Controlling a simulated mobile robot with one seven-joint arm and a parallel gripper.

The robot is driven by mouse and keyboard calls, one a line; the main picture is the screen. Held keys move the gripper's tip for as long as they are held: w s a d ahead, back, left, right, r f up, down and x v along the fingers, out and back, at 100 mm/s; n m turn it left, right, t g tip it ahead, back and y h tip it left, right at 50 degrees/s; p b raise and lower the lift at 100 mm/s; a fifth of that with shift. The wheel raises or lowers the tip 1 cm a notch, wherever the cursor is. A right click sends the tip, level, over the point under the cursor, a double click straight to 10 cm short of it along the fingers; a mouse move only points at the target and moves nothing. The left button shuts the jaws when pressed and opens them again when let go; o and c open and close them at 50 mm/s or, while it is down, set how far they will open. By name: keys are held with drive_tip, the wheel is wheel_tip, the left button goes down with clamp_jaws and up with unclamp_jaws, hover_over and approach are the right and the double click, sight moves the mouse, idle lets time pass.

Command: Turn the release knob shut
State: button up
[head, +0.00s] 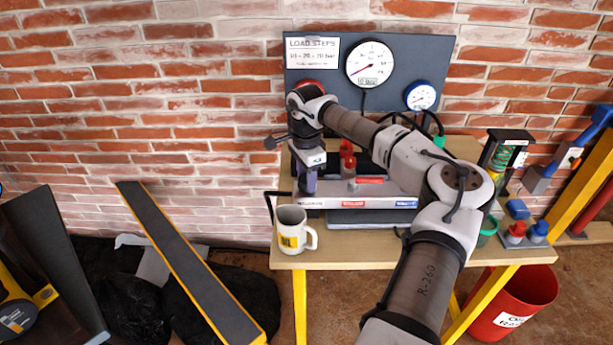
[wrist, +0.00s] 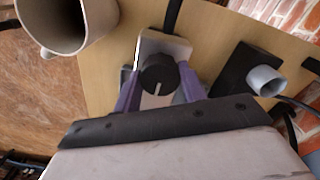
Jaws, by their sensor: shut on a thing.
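The release knob (wrist: 157,72) is a round black knob with a white line, on a pale metal block in the wrist view. The line points toward the bottom of that picture. My gripper (wrist: 160,86) has its purple fingers on either side of the knob and is shut on it. In the head view my gripper (head: 307,188) points down at the left end of the long grey pump (head: 340,203) on the bench. There the knob is hidden by my gripper.
A white mug (head: 292,232) stands close to my gripper at the bench (head: 345,261) front; it also shows in the wrist view (wrist: 62,30). A gauge board (head: 440,55) stands behind. Tools crowd the bench's right side. A red bucket (head: 525,300) is below right.

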drive_tip(key=m+b, duration=0.1)
drive_tip(key=m, duration=0.3)
drive_tip(key=shift+m, duration=0.3)
drive_tip(key=m+b, duration=0.1)
drive_tip(key=m, duration=0.3)
drive_tip(key=shift+b, duration=0.35)
drive_tip(key=m+b, duration=0.1)
drive_tip(key=m, duration=0.4)
drive_tip(key=shift+w, duration=0.1)
drive_tip(key=shift+d+m+b, duration=0.1)
drive_tip(key=shift+m+b, duration=0.35)
drive_tip(key=shift+m, duration=1.75)
drive_tip(key=o, duration=1)
